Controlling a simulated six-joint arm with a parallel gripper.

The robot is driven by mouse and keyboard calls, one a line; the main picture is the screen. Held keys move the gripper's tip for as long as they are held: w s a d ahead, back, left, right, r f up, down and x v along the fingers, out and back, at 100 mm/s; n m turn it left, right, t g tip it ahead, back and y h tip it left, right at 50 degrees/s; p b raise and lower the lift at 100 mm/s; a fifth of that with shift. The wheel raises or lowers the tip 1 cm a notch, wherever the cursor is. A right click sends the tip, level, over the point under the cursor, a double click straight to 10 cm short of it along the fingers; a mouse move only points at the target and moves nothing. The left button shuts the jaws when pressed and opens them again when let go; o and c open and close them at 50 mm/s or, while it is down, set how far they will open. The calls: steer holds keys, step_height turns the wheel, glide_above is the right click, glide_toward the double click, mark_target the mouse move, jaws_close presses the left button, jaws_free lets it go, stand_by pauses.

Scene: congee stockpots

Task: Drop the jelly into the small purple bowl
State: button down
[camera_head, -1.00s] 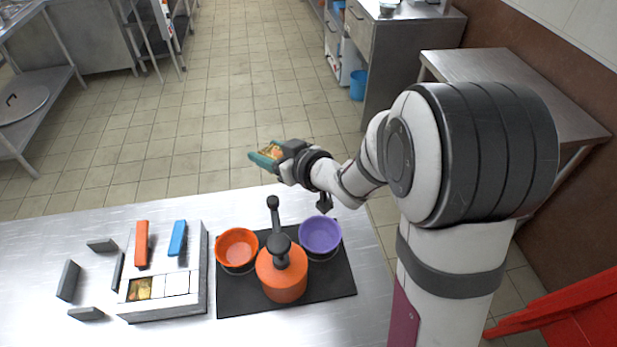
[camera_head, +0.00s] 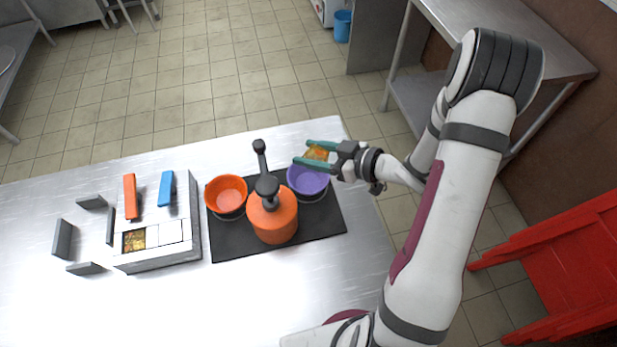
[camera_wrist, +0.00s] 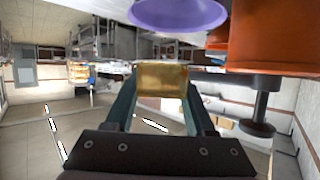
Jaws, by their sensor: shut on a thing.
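The jelly is a golden-brown block (camera_head: 316,153) held between the teal fingers of my gripper (camera_head: 318,155). In the wrist view the jelly (camera_wrist: 162,80) sits at the fingertips, with a finger on each side. The small purple bowl (camera_head: 308,183) stands on the black mat (camera_head: 228,240), right of the orange pot. In the head view my gripper and the jelly overlap the bowl's far rim and appear above it; the exact height is hard to tell. The purple bowl (camera_wrist: 178,12) shows partly at the top of the wrist view.
An orange pot (camera_head: 273,222) with a dark upright pump-like handle stands beside the purple bowl. An orange bowl (camera_head: 227,192) is left of it. A grey holder (camera_head: 155,258) with compartments, an orange bar (camera_head: 130,196) and a blue bar (camera_head: 166,188) stands further left. The front table area is clear.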

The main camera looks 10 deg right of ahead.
steer(key=shift+c, duration=0.8)
jaws_free()
steer(key=v, duration=1.6)
steer(key=shift+w+a, duration=0.1)
steer(key=shift+w, duration=0.05)
